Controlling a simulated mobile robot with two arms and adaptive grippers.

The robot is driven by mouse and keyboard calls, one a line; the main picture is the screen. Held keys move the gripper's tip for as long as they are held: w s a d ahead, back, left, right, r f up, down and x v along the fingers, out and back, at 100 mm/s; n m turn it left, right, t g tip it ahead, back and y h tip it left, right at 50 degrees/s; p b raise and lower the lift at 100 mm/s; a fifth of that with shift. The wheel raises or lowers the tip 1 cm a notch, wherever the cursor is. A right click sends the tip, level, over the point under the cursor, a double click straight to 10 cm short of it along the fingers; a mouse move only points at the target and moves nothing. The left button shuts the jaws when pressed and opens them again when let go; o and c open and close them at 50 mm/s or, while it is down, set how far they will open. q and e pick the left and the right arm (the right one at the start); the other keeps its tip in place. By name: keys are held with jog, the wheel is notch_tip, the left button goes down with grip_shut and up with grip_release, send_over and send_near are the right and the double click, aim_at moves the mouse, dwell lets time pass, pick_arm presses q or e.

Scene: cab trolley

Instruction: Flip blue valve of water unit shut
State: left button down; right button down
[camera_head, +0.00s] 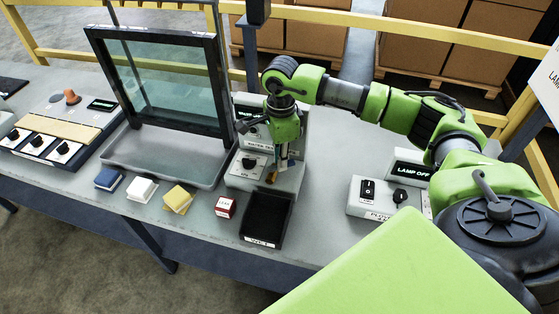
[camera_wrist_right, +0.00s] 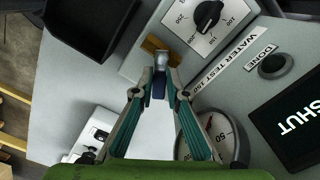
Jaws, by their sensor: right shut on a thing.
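The water unit (camera_head: 243,178) is a grey box on the table, just right of the framed glass panel. Its label reads "WATER TEST" in the right wrist view, where a display (camera_wrist_right: 290,122) shows "SHUT". My right gripper (camera_wrist_right: 160,94) has its fingers closed together on the small blue valve lever (camera_wrist_right: 158,86), beside a brass fitting (camera_wrist_right: 154,46). In the head view my right gripper (camera_head: 284,160) comes down over the unit's right side and hides much of the valve. My left gripper is out of view.
The unit carries a dial (camera_wrist_right: 208,14), a round gauge (camera_wrist_right: 218,128) and a "DONE" button (camera_wrist_right: 274,66). A black tray (camera_head: 266,216) stands in front. Several coloured blocks lie left of it, and a switch box (camera_head: 360,205) stands to the right.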

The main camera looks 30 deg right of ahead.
jog(key=m, duration=0.1)
jog(key=m+b, duration=0.1)
jog(key=m, duration=0.1)
jog(key=shift+s+a+m, duration=0.15)
jog(key=shift+s+m, duration=0.15)
jog(key=shift+s+a+m+b, duration=0.1)
jog(key=shift+m+b, duration=0.25)
jog(key=shift+m, duration=0.35)
jog(key=shift+s+a+m+b, duration=0.1)
jog(key=shift+m+b, duration=0.25)
jog(key=shift+m, duration=0.35)
jog(key=c, duration=2)
grip_release()
jog(key=shift+r, duration=0.15)
notch_tip(320, 180, up, 12)
jog(key=shift+f, duration=0.1)
jog(key=shift+s, duration=0.1)
